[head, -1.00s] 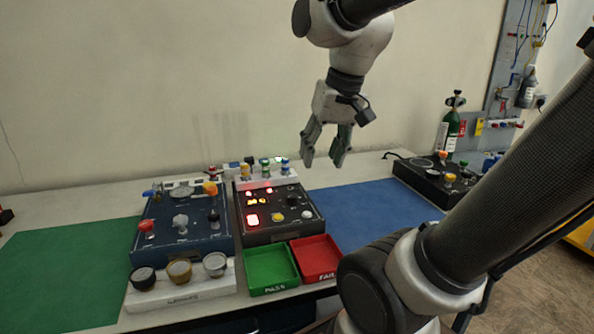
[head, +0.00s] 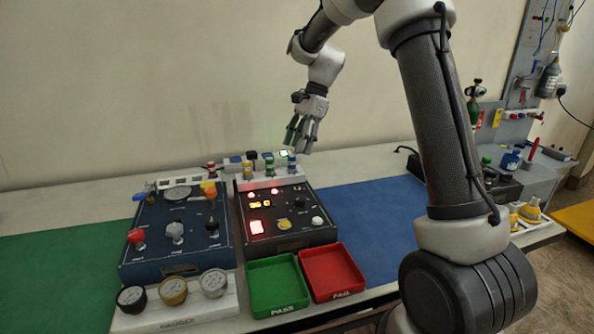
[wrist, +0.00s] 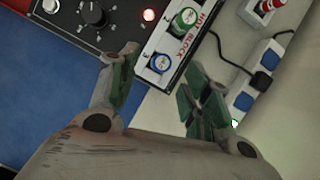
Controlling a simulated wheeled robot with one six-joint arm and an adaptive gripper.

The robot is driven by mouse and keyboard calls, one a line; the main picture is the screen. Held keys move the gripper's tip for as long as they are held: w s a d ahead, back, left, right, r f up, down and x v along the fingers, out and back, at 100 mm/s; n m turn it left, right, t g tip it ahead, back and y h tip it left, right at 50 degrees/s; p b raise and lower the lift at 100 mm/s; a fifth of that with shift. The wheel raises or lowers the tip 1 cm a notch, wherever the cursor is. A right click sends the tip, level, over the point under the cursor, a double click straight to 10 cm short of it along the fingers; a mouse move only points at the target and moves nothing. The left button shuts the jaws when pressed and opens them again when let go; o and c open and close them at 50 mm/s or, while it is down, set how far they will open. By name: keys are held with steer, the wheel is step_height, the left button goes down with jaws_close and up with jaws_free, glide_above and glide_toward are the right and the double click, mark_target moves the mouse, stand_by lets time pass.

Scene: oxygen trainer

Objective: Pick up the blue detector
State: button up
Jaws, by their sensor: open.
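A small round blue-topped piece (head: 291,163), which I take to be the blue detector, stands at the right end of a white block (head: 262,183) behind the black panel. In the wrist view the blue top (wrist: 160,62) shows at the block's end, between my fingertips in the picture. A green-topped piece (wrist: 185,20) stands beside it. My gripper (head: 298,148) is open and empty, pointing down above the block's right end. Its two green-padded fingers (wrist: 160,68) are spread apart in the wrist view. I cannot tell the exact height gap.
A white strip with blue sockets (wrist: 265,55) and a black cable lies behind the block. The lit black panel (head: 285,220), blue panel (head: 172,240), green tray (head: 277,287) and red tray (head: 332,272) stand in front. The blue mat (head: 375,215) is clear.

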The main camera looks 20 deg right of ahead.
mark_target(293, 155)
steer(key=x, duration=0.6)
steer(key=shift+w, duration=0.1)
steer(key=shift+c, duration=0.2)
jaws_close()
